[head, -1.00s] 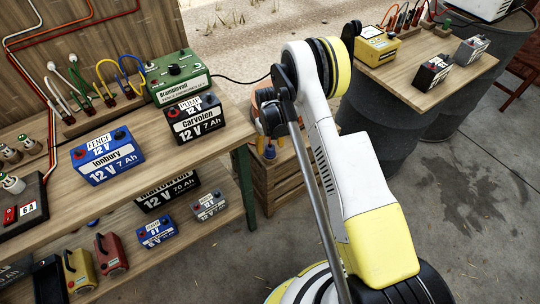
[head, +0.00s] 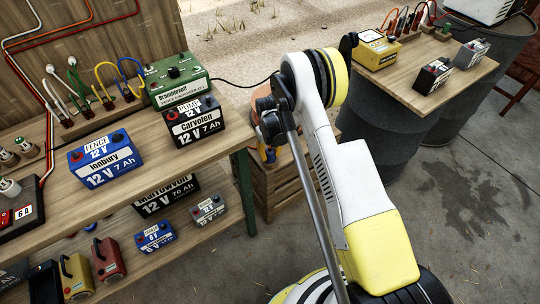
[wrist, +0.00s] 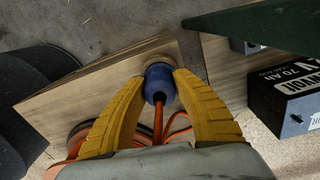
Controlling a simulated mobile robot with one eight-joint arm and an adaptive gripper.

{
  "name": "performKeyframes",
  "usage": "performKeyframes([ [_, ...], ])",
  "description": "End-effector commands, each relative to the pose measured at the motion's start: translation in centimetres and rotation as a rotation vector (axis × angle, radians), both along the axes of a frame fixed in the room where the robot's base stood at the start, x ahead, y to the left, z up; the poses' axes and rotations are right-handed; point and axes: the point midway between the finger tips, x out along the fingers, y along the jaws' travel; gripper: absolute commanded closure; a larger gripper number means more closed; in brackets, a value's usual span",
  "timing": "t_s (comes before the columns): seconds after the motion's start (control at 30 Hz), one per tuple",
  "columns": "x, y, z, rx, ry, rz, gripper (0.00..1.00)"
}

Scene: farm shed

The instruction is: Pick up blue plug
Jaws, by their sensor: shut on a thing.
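The blue plug (wrist: 159,82) is between the two yellow fingers of my gripper (wrist: 160,80) in the wrist view. The fingers touch it on both sides, and an orange cable (wrist: 158,122) runs from it back towards my wrist. My arm hides most of the gripper there.
The wooden crate (head: 285,184) stands below, between the workbench (head: 225,143) at left and dark barrels (head: 375,125) at right. The bench holds batteries, including a blue one (head: 105,158). Open concrete floor (head: 465,200) lies at right.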

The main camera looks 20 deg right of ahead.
Motion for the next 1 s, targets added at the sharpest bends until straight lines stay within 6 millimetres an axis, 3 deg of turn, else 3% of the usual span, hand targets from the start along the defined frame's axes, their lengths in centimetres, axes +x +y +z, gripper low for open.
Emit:
performKeyframes([
  [0.17, 0.0, 0.0, 1.7, 0.000, 0.000, 0.000, 1.00],
  [0.33, -0.1, -0.2, 4.8, 0.000, 0.000, -0.001, 1.00],
  [0.7, -4.2, -7.7, 9.5, 0.000, 0.000, -0.003, 1.00],
  [1.0, -5.5, -10.2, 10.9, 0.000, 0.000, 0.000, 1.00],
])
